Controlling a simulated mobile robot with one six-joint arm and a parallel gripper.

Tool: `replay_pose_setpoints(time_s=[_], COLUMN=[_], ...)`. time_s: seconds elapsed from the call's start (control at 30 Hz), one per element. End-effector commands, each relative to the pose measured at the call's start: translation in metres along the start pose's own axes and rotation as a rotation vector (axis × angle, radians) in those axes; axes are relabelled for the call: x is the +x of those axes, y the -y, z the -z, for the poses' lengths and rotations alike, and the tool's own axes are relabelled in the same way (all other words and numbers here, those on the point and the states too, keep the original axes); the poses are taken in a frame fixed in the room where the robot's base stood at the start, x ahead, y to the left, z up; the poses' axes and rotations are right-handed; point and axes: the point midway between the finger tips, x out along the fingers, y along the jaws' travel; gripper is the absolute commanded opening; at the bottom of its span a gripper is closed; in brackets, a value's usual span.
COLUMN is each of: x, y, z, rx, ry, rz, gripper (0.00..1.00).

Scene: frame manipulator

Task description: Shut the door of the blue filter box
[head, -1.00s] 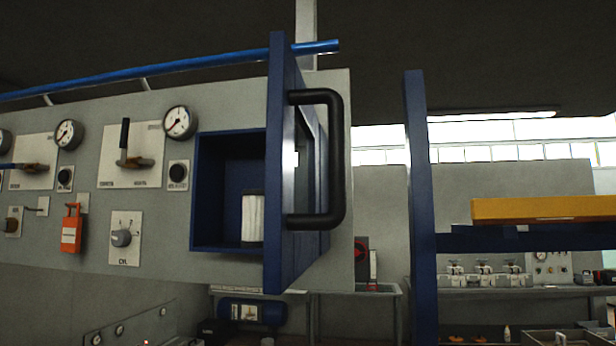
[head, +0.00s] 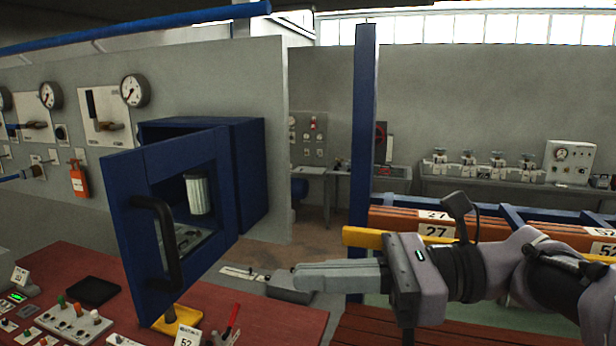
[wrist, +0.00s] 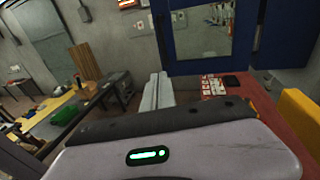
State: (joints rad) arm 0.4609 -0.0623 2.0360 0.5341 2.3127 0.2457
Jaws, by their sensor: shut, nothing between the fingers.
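The blue filter box (head: 250,178) is mounted on the grey panel wall in the head view. Its blue door (head: 129,240) stands open, swung out toward the camera, with a black bar handle (head: 172,250) on its near side. A white ribbed filter cylinder (head: 198,194) shows through the door's window. My gripper (head: 297,278) is shut and empty, to the right of the door and apart from it, fingers pointing left. In the wrist view my shut fingers (wrist: 158,90) point toward a blue frame with a window (wrist: 168,45), which appears to be the door.
A red bench (head: 270,325) with switch boxes and a black tray (head: 93,291) lies below the door. A blue post (head: 364,150) stands behind my gripper. A yellow beam (head: 355,238) and brown beams (head: 395,219) lie at right. An orange padlock (head: 78,178) hangs on the panel.

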Motion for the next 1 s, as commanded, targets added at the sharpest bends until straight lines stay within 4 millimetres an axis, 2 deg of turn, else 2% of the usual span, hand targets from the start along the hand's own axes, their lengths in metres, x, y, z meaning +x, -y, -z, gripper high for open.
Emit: replay_pose_setpoints(time_s=[0.03,0.17,0.7,0.83,1.0], x=[-0.006,-0.002,0.108,0.124,0.132], y=[0.007,0.011,0.01,0.011,0.011], z=[-0.017,-0.022,-0.028,-0.029,-0.028], rx=[0.024,0.04,0.041,0.039,0.039], ry=[0.038,0.071,0.066,0.066,0.066], rz=[0.009,0.012,0.009,0.01,0.012], gripper=[0.0,0.0,0.0,0.0,0.0])
